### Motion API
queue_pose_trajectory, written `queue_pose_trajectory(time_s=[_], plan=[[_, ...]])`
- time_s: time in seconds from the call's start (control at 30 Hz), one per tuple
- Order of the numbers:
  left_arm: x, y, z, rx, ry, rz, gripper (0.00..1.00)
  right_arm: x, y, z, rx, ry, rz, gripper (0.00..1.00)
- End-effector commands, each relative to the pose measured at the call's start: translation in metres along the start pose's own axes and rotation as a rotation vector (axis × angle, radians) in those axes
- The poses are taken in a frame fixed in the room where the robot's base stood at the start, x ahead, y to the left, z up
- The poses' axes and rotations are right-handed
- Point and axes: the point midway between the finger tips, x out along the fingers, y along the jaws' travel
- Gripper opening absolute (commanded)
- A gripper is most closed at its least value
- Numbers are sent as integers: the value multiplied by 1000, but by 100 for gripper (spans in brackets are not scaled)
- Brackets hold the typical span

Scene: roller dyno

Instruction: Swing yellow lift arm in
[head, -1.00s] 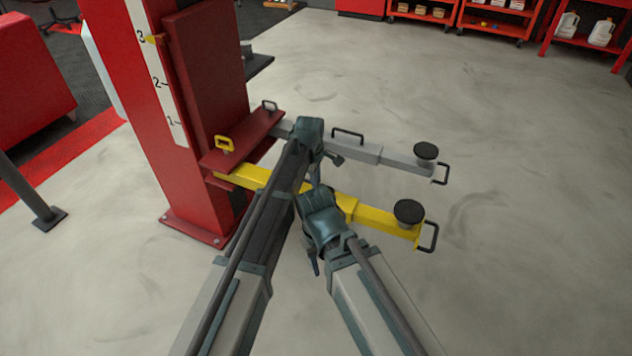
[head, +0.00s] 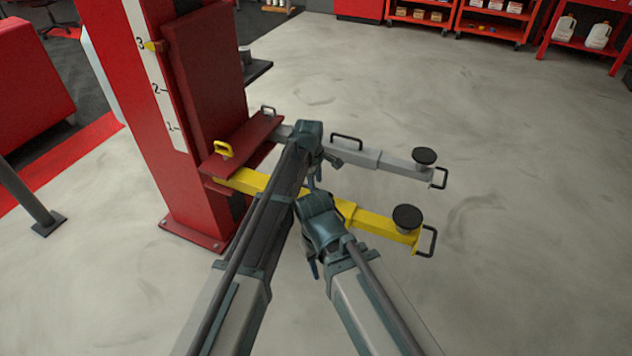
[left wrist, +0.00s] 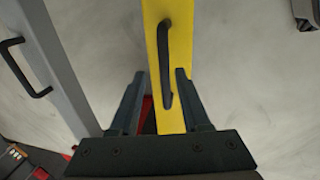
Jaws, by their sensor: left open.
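The yellow lift arm (head: 376,222) reaches out to the right from the foot of the red post, with a dark round pad (head: 407,217) and a black end handle (head: 428,241). My arms cover its middle in the head view. In the left wrist view the yellow arm (left wrist: 168,25) runs up the picture, with a black handle (left wrist: 164,65) on it. My left gripper (left wrist: 160,78) is open, one finger on each side of the handle's lower end; I cannot tell whether they touch it. My right gripper (head: 313,268) is mostly hidden below its wrist.
A grey lift arm (head: 395,165) with its own pad and handles lies beyond the yellow one; it is left of it in the left wrist view (left wrist: 55,60). The red post (head: 165,130) stands left. Floor to the right is clear; red carts (head: 495,25) stand far back.

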Motion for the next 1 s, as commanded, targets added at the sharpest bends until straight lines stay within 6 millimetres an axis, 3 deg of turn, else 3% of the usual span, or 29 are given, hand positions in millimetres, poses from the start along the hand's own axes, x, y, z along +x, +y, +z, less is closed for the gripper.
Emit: queue_pose_trajectory(time_s=[0.7,1.0], plan=[[-109,2,0,0,0,2,47,-106,10,6,0,0,0,47],[-130,2,0,0,-1,2,47,-127,12,8,0,0,0,47]])
